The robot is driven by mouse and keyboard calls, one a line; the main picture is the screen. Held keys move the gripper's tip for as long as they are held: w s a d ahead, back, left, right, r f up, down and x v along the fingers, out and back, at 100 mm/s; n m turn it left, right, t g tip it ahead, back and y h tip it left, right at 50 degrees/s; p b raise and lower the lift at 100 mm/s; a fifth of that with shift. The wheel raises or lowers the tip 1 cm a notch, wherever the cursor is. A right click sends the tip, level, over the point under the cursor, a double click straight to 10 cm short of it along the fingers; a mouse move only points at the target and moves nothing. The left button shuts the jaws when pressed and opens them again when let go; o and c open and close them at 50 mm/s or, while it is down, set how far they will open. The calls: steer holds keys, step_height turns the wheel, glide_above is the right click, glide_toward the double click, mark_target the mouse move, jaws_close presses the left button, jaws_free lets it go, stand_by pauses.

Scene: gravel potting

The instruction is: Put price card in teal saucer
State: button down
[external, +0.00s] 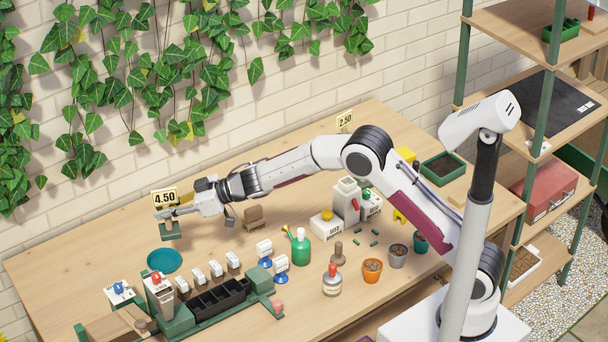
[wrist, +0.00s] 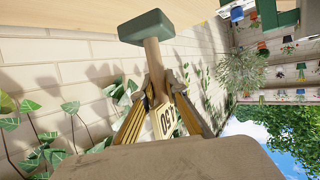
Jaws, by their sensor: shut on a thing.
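The price card (external: 165,198) reads 4.50 and has a wooden stem and a green block base. My gripper (external: 170,212) is shut on it at the left of the table. In the wrist view, the fingers (wrist: 157,88) close around the stem of the card (wrist: 164,121), with the green base (wrist: 146,27) beyond the fingertips. In the external view the card is upright with its base downward, and it looks raised above the table. The teal saucer (external: 164,261) lies empty on the table, just below the card in the picture. The saucer does not show in the wrist view.
A second price card (external: 345,120) reading 2.50 stands at the back edge. A dark green tray with black cells (external: 219,297) and several white-topped items are near the saucer. A brown block (external: 254,216), a green spray bottle (external: 300,247) and small pots (external: 372,270) stand farther right.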

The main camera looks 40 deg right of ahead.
mark_target(172, 227)
steer(key=shift+w+d+f+m+t, duration=0.3)
steer(key=shift+w+d+f, duration=0.1)
steer(key=shift+d, duration=0.15)
steer(key=shift+f, duration=3.05)
steer(key=shift+f, duration=1.85)
steer(key=shift+f, duration=0.55)
steer(key=c, duration=2)
jaws_free()
steer(key=shift+c, duration=0.2)
